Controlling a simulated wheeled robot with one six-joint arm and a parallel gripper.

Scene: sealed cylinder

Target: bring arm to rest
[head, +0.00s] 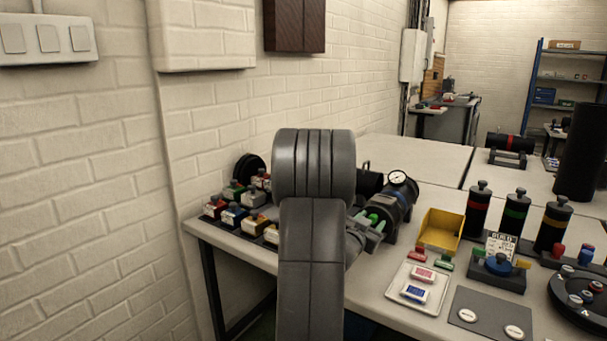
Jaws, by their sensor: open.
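My arm rises in the middle of the head view and hides part of the table. My gripper (376,226) shows just to the right of the arm, with its jaws open. It is close to the green-tipped end of a dark cylinder (401,207) with a round white gauge (397,178) on top. I cannot tell whether the jaws touch the green end or stand around it. The cylinder lies on its side on the white table (372,307).
Several small coloured blocks (233,216) stand left of my arm by the brick wall. To the right are a yellow bin (441,229), a white tray (394,289), a grey plate (491,309), upright banded cylinders (515,219) and a round dark carousel (570,309).

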